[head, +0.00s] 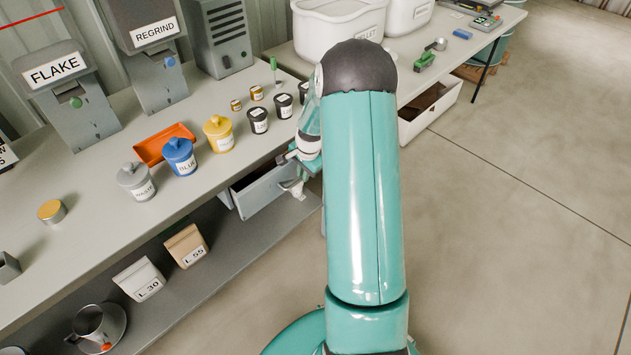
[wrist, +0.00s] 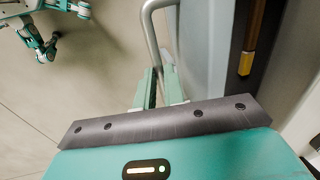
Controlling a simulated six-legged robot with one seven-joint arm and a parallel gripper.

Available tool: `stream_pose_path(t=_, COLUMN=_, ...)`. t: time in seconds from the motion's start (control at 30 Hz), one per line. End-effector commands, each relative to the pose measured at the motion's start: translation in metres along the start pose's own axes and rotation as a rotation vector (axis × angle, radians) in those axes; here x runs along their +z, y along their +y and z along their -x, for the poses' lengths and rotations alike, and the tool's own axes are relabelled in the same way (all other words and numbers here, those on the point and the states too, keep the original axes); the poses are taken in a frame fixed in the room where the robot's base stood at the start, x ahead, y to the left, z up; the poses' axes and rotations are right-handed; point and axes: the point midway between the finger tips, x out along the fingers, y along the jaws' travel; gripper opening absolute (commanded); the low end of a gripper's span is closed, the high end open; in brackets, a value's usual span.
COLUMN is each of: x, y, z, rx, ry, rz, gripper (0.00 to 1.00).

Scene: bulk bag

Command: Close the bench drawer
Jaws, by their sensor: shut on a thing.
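The grey bench drawer (head: 262,192) stands pulled out under the bench top, its dark inside partly showing. In the wrist view the drawer's grey front (wrist: 208,45) runs up the picture, with a metal bar handle (wrist: 149,28) on its left. My gripper (wrist: 160,82) is shut on the handle, with its fingers on either side of the bar. In the head view my gripper (head: 294,172) is at the drawer's front, partly hidden by my arm. A brown, yellow-tipped tool (wrist: 247,60) lies inside the drawer.
The bench top (head: 95,225) above bears a blue jar (head: 180,158), a yellow jar (head: 219,135) and an orange tray (head: 160,146). A lower shelf (head: 225,262) holds bags, including a tan one (head: 186,246). A white open drawer (head: 428,112) is beyond. Floor on the right is clear.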

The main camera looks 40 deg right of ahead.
Motion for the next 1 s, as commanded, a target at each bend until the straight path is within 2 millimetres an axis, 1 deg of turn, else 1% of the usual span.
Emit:
stream_pose_path(t=0.03, x=0.0004, y=-0.0057, z=-0.0006, rx=-0.002, ry=0.001, rz=0.001, gripper=0.00)
stream_pose_path(t=0.2, x=-0.0001, y=-0.0125, z=-0.0016, rx=-0.001, ry=0.000, rz=0.000, gripper=0.00)
stream_pose_path(t=0.53, x=-0.0004, y=-0.0133, z=-0.0016, rx=-0.002, ry=0.001, rz=0.000, gripper=0.00)
stream_pose_path(t=0.57, x=-0.0005, y=-0.0133, z=-0.0015, rx=-0.002, ry=0.001, rz=0.000, gripper=0.13)
stream_pose_path(t=0.6, x=-0.0005, y=-0.0133, z=-0.0015, rx=-0.002, ry=0.001, rz=0.000, gripper=0.20)
stream_pose_path(t=0.67, x=-0.0005, y=-0.0131, z=-0.0016, rx=-0.001, ry=0.001, rz=0.000, gripper=0.32)
stream_pose_path(t=1.0, x=-0.0006, y=-0.0125, z=0.0005, rx=-0.001, ry=0.001, rz=0.000, gripper=0.33)
